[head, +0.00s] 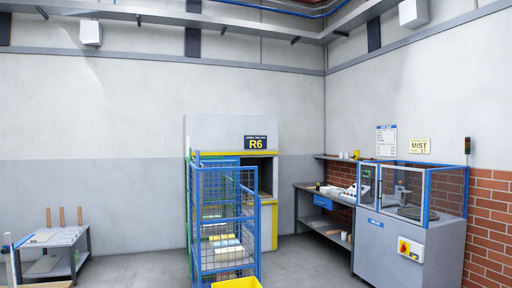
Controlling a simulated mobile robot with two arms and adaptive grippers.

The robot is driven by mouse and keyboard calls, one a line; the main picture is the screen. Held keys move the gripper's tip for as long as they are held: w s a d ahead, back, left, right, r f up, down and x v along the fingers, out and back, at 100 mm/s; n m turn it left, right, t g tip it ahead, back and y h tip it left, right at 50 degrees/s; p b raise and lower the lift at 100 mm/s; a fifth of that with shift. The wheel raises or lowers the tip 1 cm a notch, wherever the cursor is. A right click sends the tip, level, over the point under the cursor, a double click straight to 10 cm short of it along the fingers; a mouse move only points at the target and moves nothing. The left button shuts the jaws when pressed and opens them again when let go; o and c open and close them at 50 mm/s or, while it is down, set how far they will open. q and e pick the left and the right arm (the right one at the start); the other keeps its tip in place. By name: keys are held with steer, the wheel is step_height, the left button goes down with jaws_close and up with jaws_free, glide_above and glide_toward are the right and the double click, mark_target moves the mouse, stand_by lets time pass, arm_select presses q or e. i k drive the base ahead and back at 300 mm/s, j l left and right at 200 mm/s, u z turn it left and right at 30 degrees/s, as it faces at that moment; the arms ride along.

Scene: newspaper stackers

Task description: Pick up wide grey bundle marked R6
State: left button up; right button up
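The label R6 (256,143) is on a dark sign with yellow letters, on a pale grey machine (215,130) at the back wall. I cannot make out a wide grey bundle marked R6. A blue mesh cage cart (256,215) stands in front of the machine. Pale, flat stacked items (228,250) lie inside it behind the mesh. Their markings are too small to read. The cage hides much of the machine's lower front. Neither of my grippers is in view.
A yellow bin (237,283) is at the bottom edge, by the cage. A low table (50,238) with upright wooden posts stands at left. At right are a workbench (312,187) and a blue-framed enclosure (385,240). Grey floor (135,265) is clear between the low table and cage.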

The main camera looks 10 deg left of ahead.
mark_target(336, 193)
steer(key=z, duration=0.25)
steer(key=i+l, duration=0.1)
steer(key=i, duration=3.9)
steer(key=i+z, duration=0.1)
steer(key=i, duration=3.9)
steer(key=i+j+z, duration=0.15)
steer(key=i+z, duration=0.15)
steer(key=i, duration=0.5)
